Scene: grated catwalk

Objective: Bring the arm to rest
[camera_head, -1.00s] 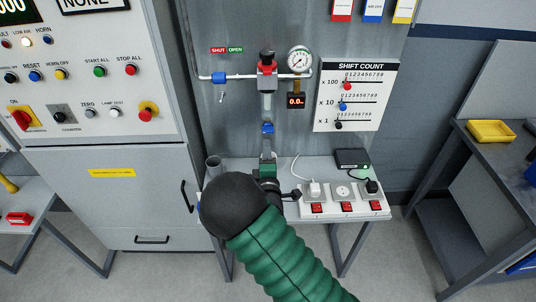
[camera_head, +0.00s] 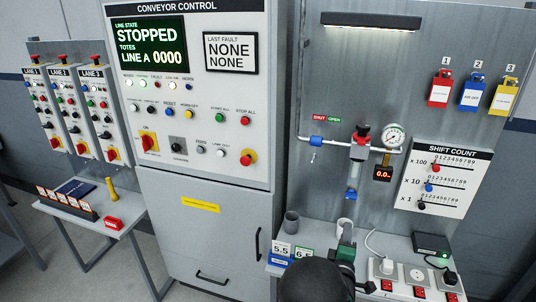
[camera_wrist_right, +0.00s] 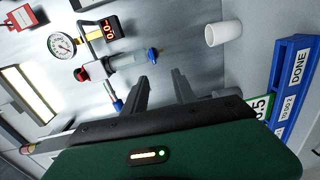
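My right arm comes in from the bottom of the head view, its black rounded joint (camera_head: 315,281) lowest and the green gripper body above it. My right gripper (camera_head: 347,232) is over the back part of the bench, near a white cup, seen mostly from behind. In the right wrist view its two dark fingers (camera_wrist_right: 161,84) stand apart with nothing between them. The white cup (camera_wrist_right: 224,33) is beyond and to the right of the fingers, apart from them. My left gripper is in neither view.
The bench (camera_head: 384,243) carries a grey cup (camera_head: 291,222), number cards (camera_head: 290,250), a power strip (camera_head: 415,285) and a black box (camera_head: 431,244). A pipe with a gauge (camera_head: 392,136) is on the panel behind. The conveyor control cabinet (camera_head: 200,140) stands left.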

